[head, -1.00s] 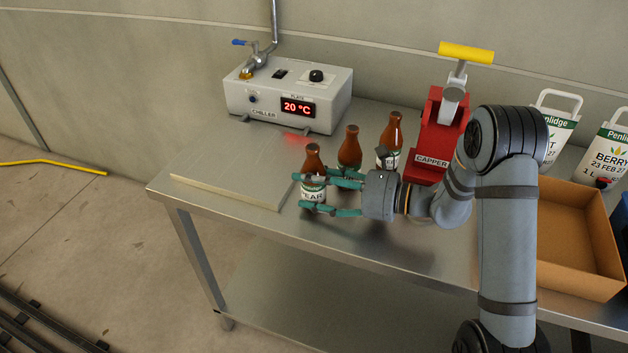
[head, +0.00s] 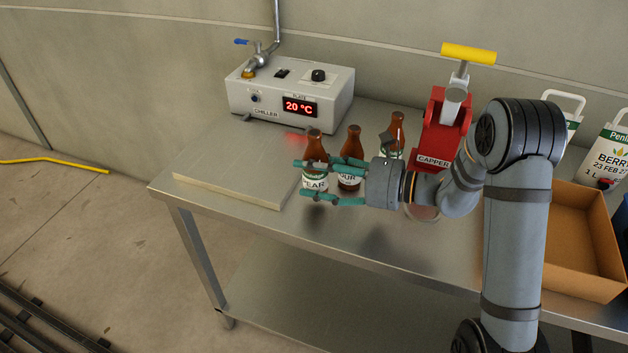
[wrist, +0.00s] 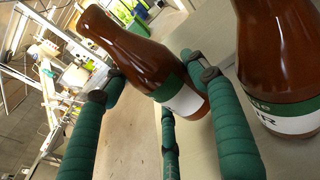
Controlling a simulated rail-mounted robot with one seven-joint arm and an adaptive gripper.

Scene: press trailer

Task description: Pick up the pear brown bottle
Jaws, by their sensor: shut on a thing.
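The pear brown bottle (head: 315,177) has a white and green label reading "EAR" in the head view. My gripper (head: 327,182) is shut on it, with teal fingers around its body. The bottle is upright and held above the steel table, with a shadow below it. In the wrist view the pear bottle (wrist: 150,62) appears tilted between the teal fingers (wrist: 160,95). A second brown bottle (head: 350,160), its label ending in "UR", stands just behind the fingers. It also shows large at the right of the wrist view (wrist: 280,60).
A third brown bottle (head: 395,135) stands farther back, near the red capper (head: 440,135). The white chiller (head: 290,92) reads 20 °C at the back left. A flat pale board (head: 235,188) lies at the table's left. A cardboard box (head: 570,255) is at right.

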